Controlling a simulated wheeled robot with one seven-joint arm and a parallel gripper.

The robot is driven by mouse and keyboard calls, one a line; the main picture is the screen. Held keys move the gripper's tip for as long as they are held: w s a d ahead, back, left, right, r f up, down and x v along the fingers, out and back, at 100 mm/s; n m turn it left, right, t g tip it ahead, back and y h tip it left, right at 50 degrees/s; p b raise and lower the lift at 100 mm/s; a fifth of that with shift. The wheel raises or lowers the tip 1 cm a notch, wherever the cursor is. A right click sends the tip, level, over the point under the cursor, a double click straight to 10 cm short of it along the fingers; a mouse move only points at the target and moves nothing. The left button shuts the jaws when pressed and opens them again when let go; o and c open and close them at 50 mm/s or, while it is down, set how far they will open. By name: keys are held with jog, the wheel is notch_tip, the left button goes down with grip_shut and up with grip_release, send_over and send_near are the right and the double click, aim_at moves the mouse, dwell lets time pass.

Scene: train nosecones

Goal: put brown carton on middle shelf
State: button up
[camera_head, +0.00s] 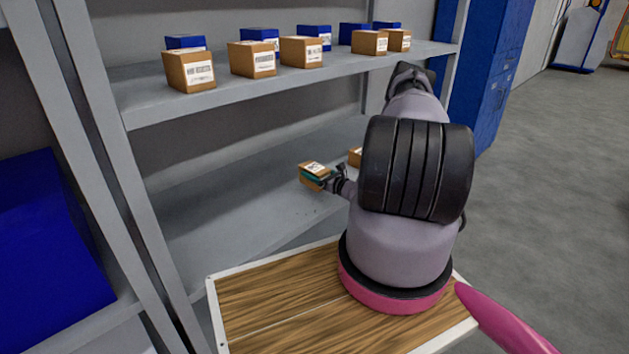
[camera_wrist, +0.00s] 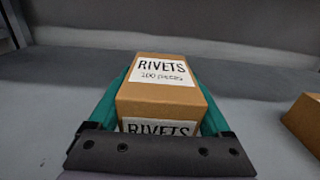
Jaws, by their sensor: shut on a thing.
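In the head view the carton (camera_head: 312,169) shows at the end of my arm, over the lower grey shelf (camera_head: 240,185) in view. I cannot tell whether the carton touches the shelf. The upper shelf (camera_head: 140,108) holds several brown cartons and blue boxes.
Another brown carton (camera_head: 355,157) is on the lower shelf to the right, partly hidden by my arm; it also shows in the wrist view (camera_wrist: 304,122). A grey upright (camera_head: 105,160) stands left. The lower shelf's left part is clear.

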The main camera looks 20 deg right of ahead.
jog(key=shift+f, duration=1.85)
jog(key=shift+f, duration=0.1)
jog(key=o, duration=1.5)
jog(key=shift+s, duration=0.15)
jog(key=v, duration=1.1)
jog(key=shift+s+d, duration=0.1)
jog(key=shift+s, duration=0.3)
